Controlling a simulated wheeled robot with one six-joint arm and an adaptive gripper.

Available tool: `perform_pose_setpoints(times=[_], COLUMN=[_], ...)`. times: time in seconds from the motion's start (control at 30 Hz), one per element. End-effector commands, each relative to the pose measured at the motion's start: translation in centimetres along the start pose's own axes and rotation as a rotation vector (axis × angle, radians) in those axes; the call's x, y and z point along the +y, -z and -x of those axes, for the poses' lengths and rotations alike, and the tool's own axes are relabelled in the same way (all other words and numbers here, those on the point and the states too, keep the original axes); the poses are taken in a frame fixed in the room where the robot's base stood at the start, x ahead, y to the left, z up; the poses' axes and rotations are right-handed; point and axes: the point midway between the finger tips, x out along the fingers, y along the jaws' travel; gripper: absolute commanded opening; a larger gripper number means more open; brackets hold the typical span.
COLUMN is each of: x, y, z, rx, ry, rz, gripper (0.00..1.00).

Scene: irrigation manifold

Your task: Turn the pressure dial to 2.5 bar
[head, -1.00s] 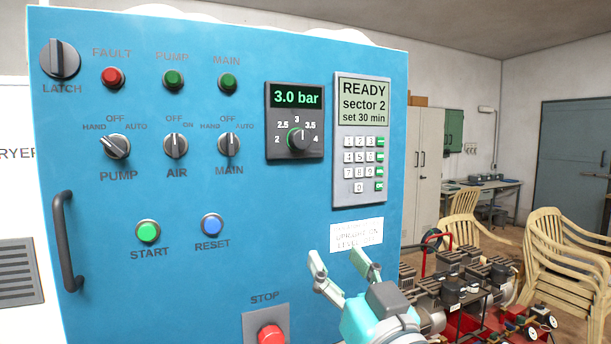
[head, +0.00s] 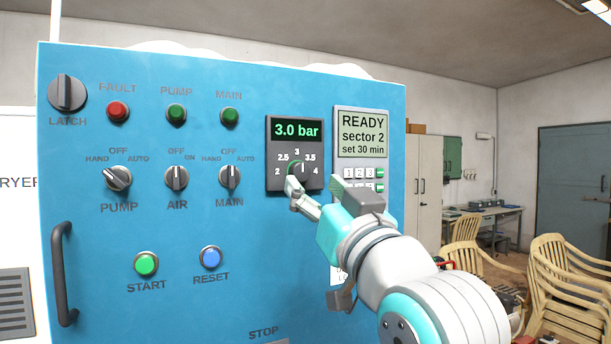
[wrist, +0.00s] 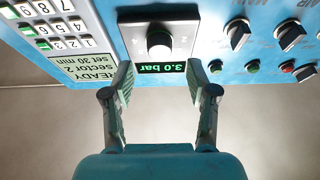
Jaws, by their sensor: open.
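The pressure dial (head: 296,170) is a dark round knob on a dark square plate on the blue panel, with marks from 2 to 4. The display above it (head: 297,130) reads 3.0 bar. In the head view my gripper (head: 314,184) is in front of the panel at the dial's lower right, and one finger overlaps the dial's lower edge. In the wrist view, upside down, the dial knob (wrist: 160,44) lies beyond the open fingers (wrist: 159,84), roughly centred between them. Nothing is between the fingers. Part of the dial is hidden in the head view.
Left of the dial are selector switches (head: 176,178), indicator lamps (head: 176,114), and green START (head: 146,263) and blue RESET (head: 210,256) buttons. A keypad unit (head: 361,150) is close on the right, partly hidden by my gripper. A handle (head: 61,270) sticks out at far left.

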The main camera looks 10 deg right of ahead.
Motion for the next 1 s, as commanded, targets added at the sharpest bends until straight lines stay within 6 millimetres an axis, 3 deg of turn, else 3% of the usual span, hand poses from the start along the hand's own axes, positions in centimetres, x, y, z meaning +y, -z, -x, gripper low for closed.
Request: perform_pose_setpoints(times=[0.1, 0.3, 0.7, 0.93, 1.0], x=[0.0, 0.1, 0.0, 0.0, 0.0], y=[0.0, 0.0, 0.0, 0.0, 0.0], z=[-2.0, -4.1, -4.7, -4.7, -4.7], rx=[0.0, 0.0, 0.001, 0.0, 0.0], ry=[0.0, -0.001, -0.001, -0.001, -0.001], rz=[0.0, 0.0, 0.0, 0.0, 0.0], gripper=[0.58, 0.58, 0.58, 0.01, 0.0])
